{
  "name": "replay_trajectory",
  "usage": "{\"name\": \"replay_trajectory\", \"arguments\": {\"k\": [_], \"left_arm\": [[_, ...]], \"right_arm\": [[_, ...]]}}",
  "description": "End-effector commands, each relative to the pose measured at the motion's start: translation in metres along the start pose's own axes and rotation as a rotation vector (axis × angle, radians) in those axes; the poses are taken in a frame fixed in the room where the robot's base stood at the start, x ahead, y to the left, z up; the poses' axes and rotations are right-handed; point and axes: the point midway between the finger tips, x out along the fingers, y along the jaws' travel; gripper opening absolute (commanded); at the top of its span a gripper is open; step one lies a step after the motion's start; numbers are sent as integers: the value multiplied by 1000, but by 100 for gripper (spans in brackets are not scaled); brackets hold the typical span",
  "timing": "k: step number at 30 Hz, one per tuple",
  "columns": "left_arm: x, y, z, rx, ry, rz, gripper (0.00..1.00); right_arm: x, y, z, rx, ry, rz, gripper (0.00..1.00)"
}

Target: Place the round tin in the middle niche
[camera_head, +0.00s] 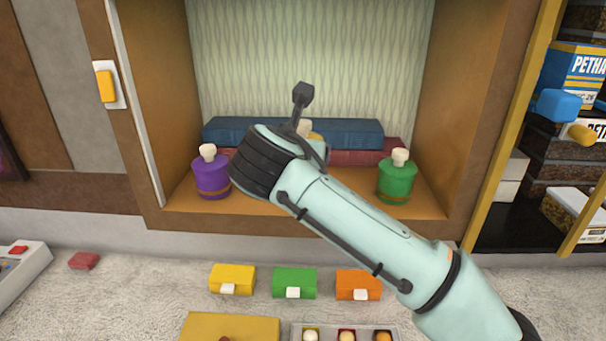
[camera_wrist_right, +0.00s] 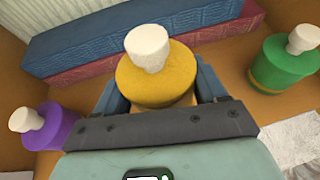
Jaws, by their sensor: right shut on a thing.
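A yellow round tin (camera_wrist_right: 158,80) with a white knob stands between the fingers of my right gripper (camera_wrist_right: 160,88) in the wrist view. The fingers are shut on its sides. In the head view my right arm reaches into the wooden niche (camera_head: 437,198), and its wrist hides most of the tin; only the white knob (camera_head: 304,128) and a bit of yellow show. A purple tin (camera_head: 211,178) stands left of it and a green tin (camera_head: 396,182) right of it on the niche floor. I cannot tell whether the yellow tin touches the floor. My left gripper is out of view.
A blue book-like block (camera_head: 350,133) lies on a red one (camera_head: 395,148) behind the tins. Yellow (camera_head: 232,277), green (camera_head: 294,281) and orange (camera_head: 358,283) boxes sit on the counter below. A shelf with packages (camera_head: 574,75) stands at the right.

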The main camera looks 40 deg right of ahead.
Motion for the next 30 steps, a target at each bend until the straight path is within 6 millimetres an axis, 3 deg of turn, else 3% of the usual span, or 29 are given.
{"name": "replay_trajectory", "arguments": {"k": [10, 24, 25, 27, 30], "left_arm": [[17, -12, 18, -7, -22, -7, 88], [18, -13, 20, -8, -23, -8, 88], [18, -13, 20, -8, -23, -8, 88], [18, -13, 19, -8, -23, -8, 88], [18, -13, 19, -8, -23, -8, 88]], "right_arm": [[18, -1, -43, -3, 2, -2, 33], [20, 0, -48, 0, -1, 0, 33], [20, 0, -48, 0, -1, 0, 78], [20, 0, -48, 1, -1, 0, 97], [20, 0, -47, 1, -1, 0, 97]]}}
